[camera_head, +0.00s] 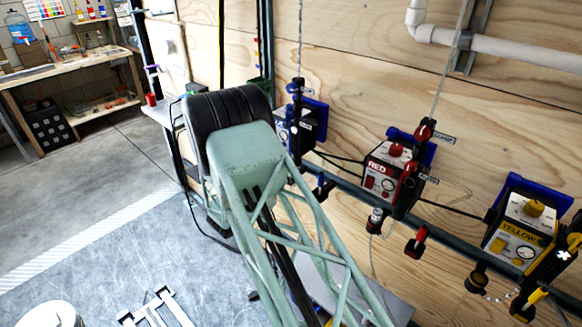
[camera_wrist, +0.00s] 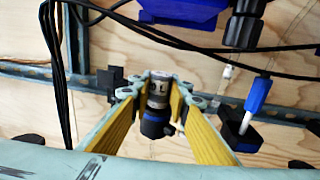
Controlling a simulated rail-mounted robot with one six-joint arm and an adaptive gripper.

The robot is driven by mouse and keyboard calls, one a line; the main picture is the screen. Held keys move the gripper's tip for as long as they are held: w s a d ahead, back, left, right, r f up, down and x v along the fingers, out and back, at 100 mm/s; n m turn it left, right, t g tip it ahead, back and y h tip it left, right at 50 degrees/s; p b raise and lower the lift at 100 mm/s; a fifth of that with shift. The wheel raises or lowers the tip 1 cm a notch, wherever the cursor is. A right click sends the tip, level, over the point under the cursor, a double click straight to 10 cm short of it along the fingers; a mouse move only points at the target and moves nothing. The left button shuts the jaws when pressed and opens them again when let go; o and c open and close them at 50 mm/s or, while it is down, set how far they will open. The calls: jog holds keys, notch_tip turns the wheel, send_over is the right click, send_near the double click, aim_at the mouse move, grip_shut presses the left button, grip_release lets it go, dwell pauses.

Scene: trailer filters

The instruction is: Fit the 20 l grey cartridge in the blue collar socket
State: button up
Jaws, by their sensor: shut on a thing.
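In the wrist view, my gripper (camera_wrist: 160,85) has its two yellow-padded fingers closed on the grey cartridge (camera_wrist: 158,89), which shows part of a dark "L" marking. A black round part with a blue band (camera_wrist: 155,126) adjoins the cartridge's lower end in the picture. I cannot tell whether it is the cartridge's own end or the blue collar socket. In the head view, the blue-framed dispenser (camera_head: 305,118) is partly behind my arm. My gripper and the held cartridge are hidden there, and I cannot make out the blue socket clearly.
A red dispenser (camera_head: 389,167) and a yellow dispenser (camera_head: 525,228) hang further right on the plywood wall. A small canister (camera_head: 375,220) sits below the rail near the red one. Black cables (camera_wrist: 55,70) and a blue-handled part (camera_wrist: 257,97) flank my gripper.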

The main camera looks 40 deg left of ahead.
jog(key=shift+f+b, duration=0.4)
jog(key=shift+f, duration=0.2)
dwell(1.1)
jog(key=o, duration=0.9)
jog(key=shift+s, duration=0.15)
jog(key=shift+s+d, duration=0.15)
jog(key=shift+s, duration=2.8)
jog(key=shift+s+d, duration=0.15)
jog(key=shift+s, duration=2.75)
